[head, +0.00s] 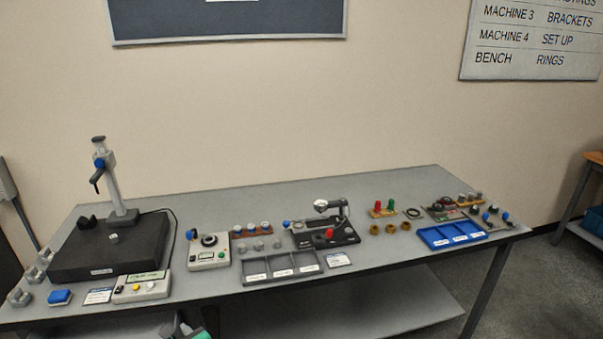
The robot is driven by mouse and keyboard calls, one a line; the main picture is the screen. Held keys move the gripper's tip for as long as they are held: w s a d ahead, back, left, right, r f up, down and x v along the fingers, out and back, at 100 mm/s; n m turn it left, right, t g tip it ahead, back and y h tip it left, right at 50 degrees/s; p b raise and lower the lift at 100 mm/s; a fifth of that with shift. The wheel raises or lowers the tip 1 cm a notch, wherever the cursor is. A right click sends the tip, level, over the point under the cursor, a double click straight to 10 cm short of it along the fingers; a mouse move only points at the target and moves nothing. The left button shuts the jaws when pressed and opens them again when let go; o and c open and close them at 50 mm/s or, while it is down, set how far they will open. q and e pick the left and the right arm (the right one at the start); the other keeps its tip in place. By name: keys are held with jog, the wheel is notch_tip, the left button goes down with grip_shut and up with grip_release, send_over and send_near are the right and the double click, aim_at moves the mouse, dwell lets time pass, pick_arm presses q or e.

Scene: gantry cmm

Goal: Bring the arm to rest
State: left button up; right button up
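A grey and green part (186,328) shows at the bottom edge, in front of the bench's front edge. It looks like the tip of my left gripper, but it is cut off by the frame, so its opening cannot be told. Nothing is seen held in it. My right gripper is not in view. The grey bench (370,286) spans the picture. On its left, a column stand (112,185) with a blue knob and a black lever rises from a dark block (85,262). A small grey cube (114,239) sits on that block.
A meter box (142,288), a dial unit (208,252), a grey divided tray (282,268), a black fixture (325,232) and a blue divided tray (452,236) line the bench. Brass rings (391,228) lie between the fixture and the blue tray. The bench's back strip is mostly clear.

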pick_arm(q)
jog(key=s+d+f+n+g+h, duration=0.1)
jog(key=s+d+f+n+h, duration=0.15)
jog(key=f, duration=0.95)
jog(key=s+d+f+n+g+h, duration=0.1)
jog(key=s+f+n+h, duration=0.15)
jog(key=f, duration=0.95)
jog(key=s+d+f+n+g+h, duration=0.1)
jog(key=s+f+n, duration=0.15)
jog(key=f, duration=0.95)
jog(key=s+f+n+g+h, duration=0.25)
jog(key=s+f+n, duration=0.35)
jog(key=s+f, duration=0.75)
jog(key=s+f+n+g, duration=0.1)
jog(key=s+f+n, duration=0.2)
jog(key=s, duration=0.5)
jog(key=s+a+f+n+g, duration=0.1)
jog(key=s+f+n, duration=0.2)
jog(key=s, duration=0.5)
jog(key=s+a+f+n+g, duration=0.1)
jog(key=s+f+n, duration=0.2)
jog(key=s+n, duration=0.2)
jog(key=s+h, duration=0.1)
jog(key=s, duration=0.2)
jog(key=shift+a+f, duration=0.15)
jog(key=shift+f, duration=0.1)
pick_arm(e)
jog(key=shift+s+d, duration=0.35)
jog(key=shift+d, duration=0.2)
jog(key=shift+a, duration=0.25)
